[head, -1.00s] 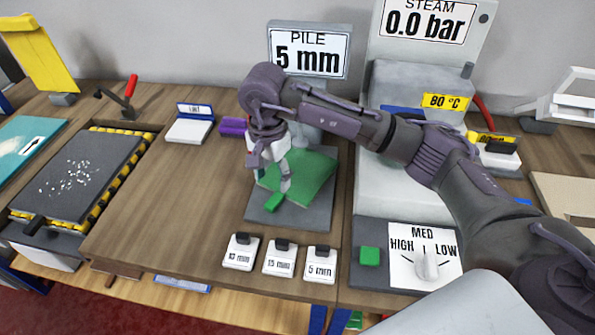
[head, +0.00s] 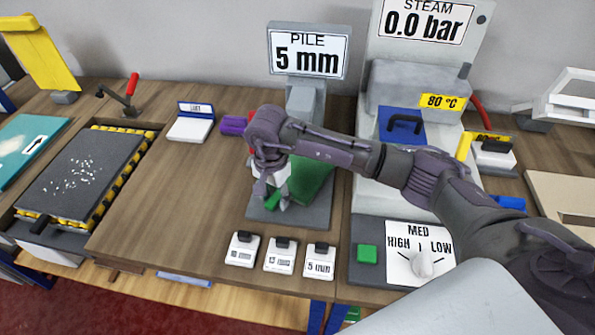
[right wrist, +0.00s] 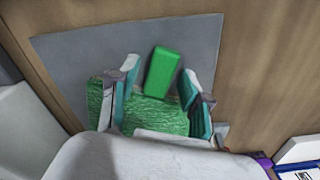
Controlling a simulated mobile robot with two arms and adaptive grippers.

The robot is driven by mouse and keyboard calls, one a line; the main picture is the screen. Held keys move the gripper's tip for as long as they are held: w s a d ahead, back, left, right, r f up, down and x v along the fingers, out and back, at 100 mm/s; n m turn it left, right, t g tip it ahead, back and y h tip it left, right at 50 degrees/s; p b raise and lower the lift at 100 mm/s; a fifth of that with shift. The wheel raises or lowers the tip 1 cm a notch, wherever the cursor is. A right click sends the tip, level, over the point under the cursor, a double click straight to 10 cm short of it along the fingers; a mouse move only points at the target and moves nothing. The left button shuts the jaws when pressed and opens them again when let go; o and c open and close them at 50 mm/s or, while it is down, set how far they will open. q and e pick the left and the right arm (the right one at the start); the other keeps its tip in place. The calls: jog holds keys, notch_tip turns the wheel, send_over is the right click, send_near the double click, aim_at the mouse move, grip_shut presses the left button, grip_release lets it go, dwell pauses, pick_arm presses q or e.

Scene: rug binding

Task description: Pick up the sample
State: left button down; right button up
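The sample is a green textured piece (head: 315,180) on a grey plate (head: 318,214) under the "PILE 5 mm" display. A smooth bright green tab (head: 272,200) sits at its front; in the right wrist view the tab (right wrist: 163,70) lies between the fingertips, with the textured green pile (right wrist: 160,115) nearer the palm. My right gripper (head: 272,194) is open and low over the sample, with a finger on each side of the tab. In the right wrist view the gripper (right wrist: 159,80) shows gaps beside the tab. My arm hides part of the sample. My left gripper is not in view.
Several white tiles (head: 280,256) with mm labels stand at the front edge. The steam unit (head: 420,20) with a dial (head: 422,264) and green button (head: 367,254) is on the right. Purple objects (head: 234,125) lie behind left.

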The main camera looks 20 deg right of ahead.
grip_shut()
jog(key=shift+r, duration=0.2)
